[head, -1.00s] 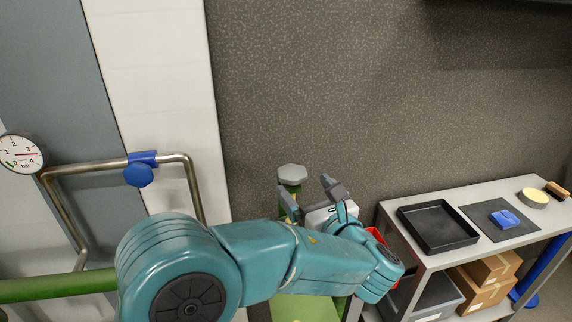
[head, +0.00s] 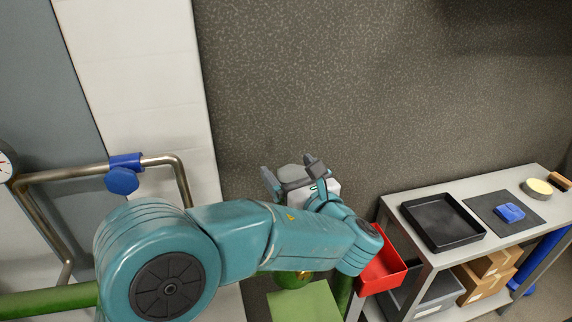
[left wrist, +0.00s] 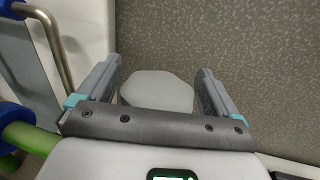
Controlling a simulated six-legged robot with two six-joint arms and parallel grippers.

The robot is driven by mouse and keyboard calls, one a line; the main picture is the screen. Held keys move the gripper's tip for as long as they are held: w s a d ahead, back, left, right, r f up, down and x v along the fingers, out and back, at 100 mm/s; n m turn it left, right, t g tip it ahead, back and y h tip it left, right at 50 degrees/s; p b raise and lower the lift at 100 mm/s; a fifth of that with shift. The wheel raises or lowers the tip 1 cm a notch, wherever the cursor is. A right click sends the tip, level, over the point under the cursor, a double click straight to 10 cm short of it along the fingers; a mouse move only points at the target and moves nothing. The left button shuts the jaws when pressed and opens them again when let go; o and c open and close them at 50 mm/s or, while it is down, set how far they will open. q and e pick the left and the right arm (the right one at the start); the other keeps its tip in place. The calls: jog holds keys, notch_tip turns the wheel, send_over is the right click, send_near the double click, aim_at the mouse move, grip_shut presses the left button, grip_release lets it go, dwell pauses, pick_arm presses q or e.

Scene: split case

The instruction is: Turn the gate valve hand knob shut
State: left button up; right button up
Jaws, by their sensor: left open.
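The grey, many-sided hand knob (head: 292,174) is in the middle of the head view, in front of the dark speckled wall. My left gripper (head: 288,165) is open, with one finger on each side of the knob. In the left wrist view, the knob (left wrist: 157,88) lies between the two spread fingers (left wrist: 158,66), with a gap visible at the right finger. I cannot tell whether the left finger touches it. My left arm and gripper hide most of the valve below the knob. My right gripper is not in view.
A bent steel pipe with a blue-handled fitting (head: 122,181) stands to the left. A red bin (head: 381,272) hangs at the near end of a grey bench (head: 398,209). The bench bears a black tray (head: 441,222) and a blue item (head: 510,213).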

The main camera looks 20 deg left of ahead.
pick_arm(q)
jog(key=shift+w+a, duration=0.2)
jog(key=shift+w, duration=0.05)
jog(key=shift+s+r, duration=0.15)
jog(key=shift+s, duration=0.15)
jog(key=shift+w, duration=0.2)
jog(key=c, duration=0.7)
jog(key=shift+c, duration=1.3)
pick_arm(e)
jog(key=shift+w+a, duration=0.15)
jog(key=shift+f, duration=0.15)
